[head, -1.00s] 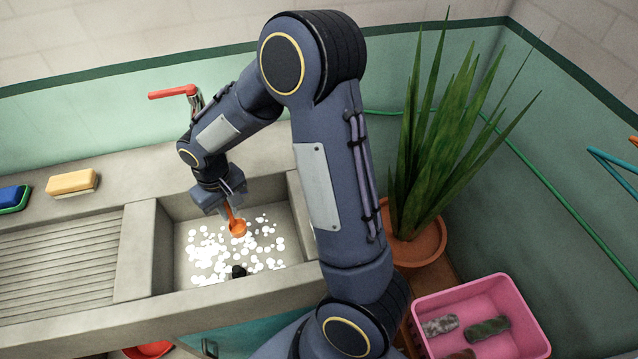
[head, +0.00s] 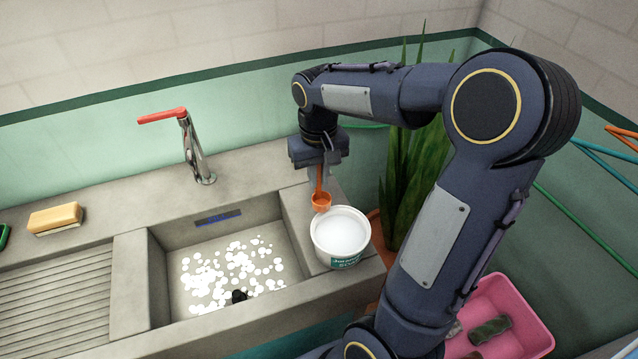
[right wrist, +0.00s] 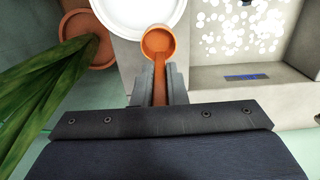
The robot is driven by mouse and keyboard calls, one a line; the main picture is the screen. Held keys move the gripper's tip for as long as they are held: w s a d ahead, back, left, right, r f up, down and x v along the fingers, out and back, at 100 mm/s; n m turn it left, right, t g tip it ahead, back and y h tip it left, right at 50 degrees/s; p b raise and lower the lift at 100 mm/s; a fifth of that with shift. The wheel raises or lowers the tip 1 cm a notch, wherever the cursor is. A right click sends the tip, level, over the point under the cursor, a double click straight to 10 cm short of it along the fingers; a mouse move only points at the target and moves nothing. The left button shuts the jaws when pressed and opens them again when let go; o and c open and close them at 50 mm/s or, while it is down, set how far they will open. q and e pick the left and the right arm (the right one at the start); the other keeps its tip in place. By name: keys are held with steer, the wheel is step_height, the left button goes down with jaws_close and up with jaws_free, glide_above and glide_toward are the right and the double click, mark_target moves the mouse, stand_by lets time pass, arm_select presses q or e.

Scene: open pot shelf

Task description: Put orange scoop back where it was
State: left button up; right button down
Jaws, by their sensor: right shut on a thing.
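My right gripper (head: 319,166) is shut on the handle of the orange scoop (head: 321,201). The scoop hangs cup-down, at the back left edge of a white tub (head: 331,259) filled with white powder. The tub stands on the counter to the right of the sink. In the right wrist view the scoop's round cup (right wrist: 158,42) shows beyond the fingertips (right wrist: 160,82), beside the tub's rim (right wrist: 138,34). I cannot tell whether the scoop touches the tub. My left gripper is not in view.
The sink basin (head: 165,262) holds scattered white spots and a black drain piece. A red-handled tap (head: 193,150) stands behind it. A yellow sponge (head: 55,218) lies at the left. A potted plant (head: 413,165) and a pink crate (head: 515,305) are to the right.

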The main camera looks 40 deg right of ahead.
steer(key=w+d+f, duration=0.1)
steer(key=w+f, duration=0.1)
steer(key=f, duration=0.1)
steer(key=w+d+f+p, duration=0.1)
steer(key=w+d+f, duration=0.1)
steer(key=f, duration=0.2)
steer(key=w+d+f, duration=0.1)
steer(key=w+f, duration=0.1)
steer(key=f, duration=0.1)
steer(key=shift+w+d+f+p, duration=0.15)
steer(key=shift+w+d+p, duration=0.1)
steer(key=shift+w+p, duration=0.1)
steer(key=shift+f, duration=0.15)
steer(key=c, duration=1.5)
jaws_free()
steer(key=shift+o, duration=0.2)
